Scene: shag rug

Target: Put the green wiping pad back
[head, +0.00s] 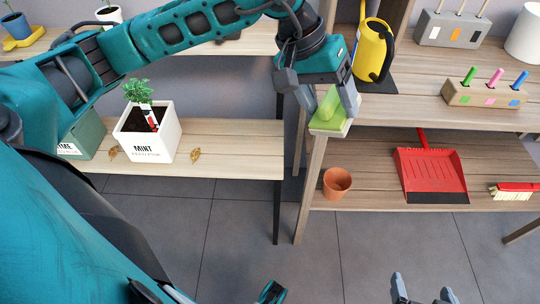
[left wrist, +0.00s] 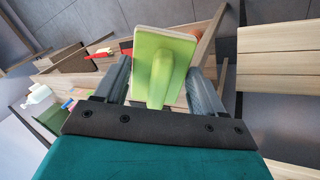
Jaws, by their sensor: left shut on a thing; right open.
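The green wiping pad (head: 328,112) is a light green block with a raised handle and a pale underside. My left gripper (head: 334,98) is shut on it and holds it at the left end of the right-hand shelf unit. In the left wrist view the pad (left wrist: 165,48) sits between the two fingers of my left gripper (left wrist: 162,85), its handle toward the palm. I cannot tell whether the pad touches the shelf edge. My right gripper (head: 424,290) is open and empty, low at the bottom of the head view, over the floor.
A yellow watering can (head: 373,50) stands close behind the left gripper on a dark mat. A block with coloured pegs (head: 485,94) is farther right. Below are a terracotta pot (head: 337,183), red dustpan (head: 430,172) and brush (head: 515,191). A mint planter (head: 150,142) stands on the left shelf.

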